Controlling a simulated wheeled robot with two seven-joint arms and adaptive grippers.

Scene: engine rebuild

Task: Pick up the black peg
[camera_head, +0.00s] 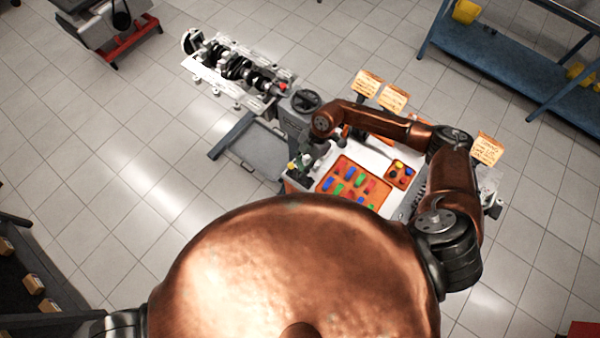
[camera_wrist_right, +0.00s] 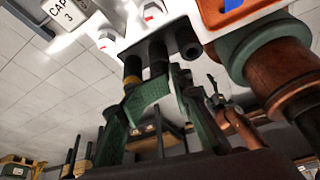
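My right arm reaches over the work cart (camera_head: 375,152), with its right gripper (camera_head: 302,168) low at the cart's left side in the head view. The right wrist view shows the gripper's green-padded fingers (camera_wrist_right: 172,90) close to several dark upright pegs. One black peg (camera_wrist_right: 157,55) stands nearest the fingertips and another (camera_wrist_right: 188,40) is beside it. A further dark peg with a yellow band (camera_wrist_right: 132,72) is to the left. Whether the fingers touch or hold a peg cannot be told. My left gripper is out of view.
An orange tray (camera_head: 334,184) with coloured pieces and a smaller orange tray (camera_head: 409,180) lie on the cart. An engine block (camera_head: 232,68) stands behind to the left. A blue-framed bench (camera_head: 500,65) is at right.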

